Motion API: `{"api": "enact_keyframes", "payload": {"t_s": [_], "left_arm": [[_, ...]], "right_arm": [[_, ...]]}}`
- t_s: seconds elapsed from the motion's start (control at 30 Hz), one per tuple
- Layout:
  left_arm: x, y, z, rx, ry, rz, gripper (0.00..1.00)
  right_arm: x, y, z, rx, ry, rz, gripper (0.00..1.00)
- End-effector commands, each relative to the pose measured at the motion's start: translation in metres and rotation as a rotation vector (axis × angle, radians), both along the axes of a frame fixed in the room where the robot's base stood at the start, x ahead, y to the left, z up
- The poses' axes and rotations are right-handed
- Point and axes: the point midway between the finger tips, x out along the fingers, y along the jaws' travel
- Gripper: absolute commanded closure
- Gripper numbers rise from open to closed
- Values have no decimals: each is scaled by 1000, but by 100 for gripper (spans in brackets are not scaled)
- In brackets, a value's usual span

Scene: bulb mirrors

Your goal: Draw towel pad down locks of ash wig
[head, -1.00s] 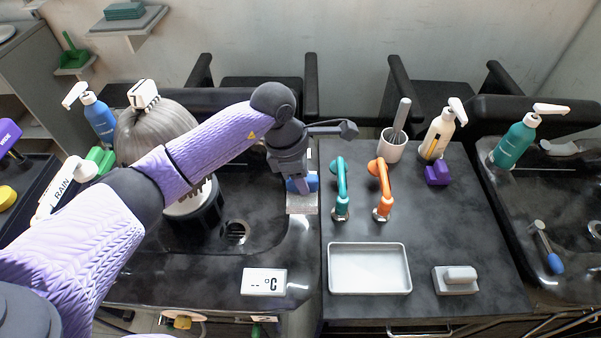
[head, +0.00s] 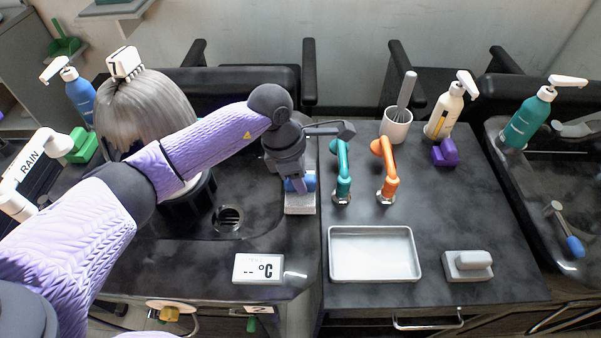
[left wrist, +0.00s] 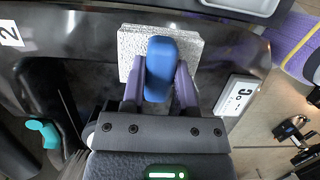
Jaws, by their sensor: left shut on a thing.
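The ash wig (head: 145,108) sits on a dark stand at the left in the head view, its grey locks hanging down. A white clip-like piece (head: 124,63) is on its crown. My left gripper (head: 298,184) is right of the wig, over the right edge of the basin counter. It is shut on the blue handle of the towel pad (head: 300,204). In the left wrist view the blue handle lies between my fingers (left wrist: 160,85), with the pale speckled pad (left wrist: 128,45) behind it. I cannot tell whether the pad touches the counter. My forearm partly covers the wig's lower right.
A teal tap (head: 342,170) and an orange tap (head: 386,170) stand just right of my gripper. An empty tray (head: 373,280), a grey handled block (head: 468,266) and a temperature display (head: 258,268) are nearer.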

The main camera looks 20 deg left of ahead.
Motion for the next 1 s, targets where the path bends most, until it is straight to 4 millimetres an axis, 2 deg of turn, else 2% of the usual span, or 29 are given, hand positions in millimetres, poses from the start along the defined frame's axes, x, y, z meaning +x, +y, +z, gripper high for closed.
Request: {"api": "enact_keyframes", "payload": {"t_s": [0.33, 1.0], "left_arm": [[0, 0, 0, 0, 0, -1, 100], [0, 0, -18, 0, 0, -1, 100]], "right_arm": [[0, -2, 0, -3, -1, 0, 0], [-1, -2, -15, -3, 3, 0, 0]]}}
